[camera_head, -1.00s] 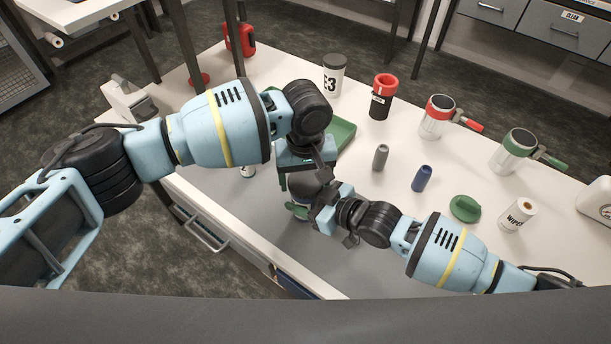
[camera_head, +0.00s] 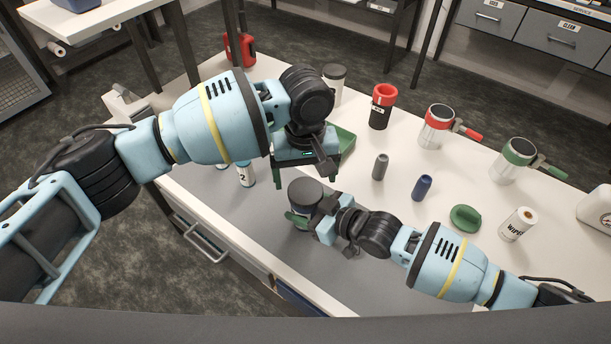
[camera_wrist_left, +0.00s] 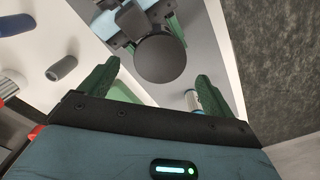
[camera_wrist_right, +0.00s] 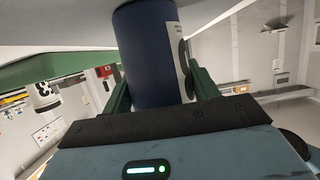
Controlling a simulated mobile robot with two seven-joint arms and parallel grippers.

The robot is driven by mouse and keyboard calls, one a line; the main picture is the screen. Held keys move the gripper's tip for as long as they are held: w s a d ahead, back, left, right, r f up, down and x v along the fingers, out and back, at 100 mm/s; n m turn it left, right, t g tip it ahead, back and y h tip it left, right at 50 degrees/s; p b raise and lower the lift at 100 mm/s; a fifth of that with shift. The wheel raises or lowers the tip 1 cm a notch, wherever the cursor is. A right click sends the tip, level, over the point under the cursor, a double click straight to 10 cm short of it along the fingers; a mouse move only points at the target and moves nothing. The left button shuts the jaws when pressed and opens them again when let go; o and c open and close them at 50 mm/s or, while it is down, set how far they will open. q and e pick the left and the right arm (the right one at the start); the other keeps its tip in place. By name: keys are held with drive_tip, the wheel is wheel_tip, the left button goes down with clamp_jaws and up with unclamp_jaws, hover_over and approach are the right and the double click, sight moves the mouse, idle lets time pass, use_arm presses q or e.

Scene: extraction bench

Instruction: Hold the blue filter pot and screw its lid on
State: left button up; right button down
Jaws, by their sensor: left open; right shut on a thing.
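The blue filter pot (camera_wrist_right: 150,55) stands upright in my right gripper (camera_wrist_right: 162,88), whose green fingers lie on both sides of it. In the head view a dark round lid (camera_head: 306,192) covers the pot's top; the left wrist view shows it as a dark disc (camera_wrist_left: 160,59). I cannot tell how tightly it is screwed on. My left gripper (camera_head: 306,178) is open and empty, its fingers apart from the lid and just behind it in the head view. My right gripper (camera_head: 303,222) holds the pot over the grey mat near the bench's front edge.
A white bottle (camera_head: 246,174) marked 2 stands left of my left gripper. A green tray (camera_head: 345,139) lies behind it. Red-topped and green-topped containers stand behind.

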sight(305, 190)
use_arm(q)
drive_tip(key=shift+r, duration=0.1)
drive_tip(key=shift+c, duration=1.3)
wheel_tip(305, 190, up, 3)
drive_tip(key=shift+r, duration=0.2)
drive_tip(key=shift+f, duration=0.15)
drive_tip(key=shift+f, duration=3.9)
drive_tip(key=c, duration=0.8)
drive_tip(key=o, duration=1.1)
drive_tip(key=shift+c, duration=0.2)
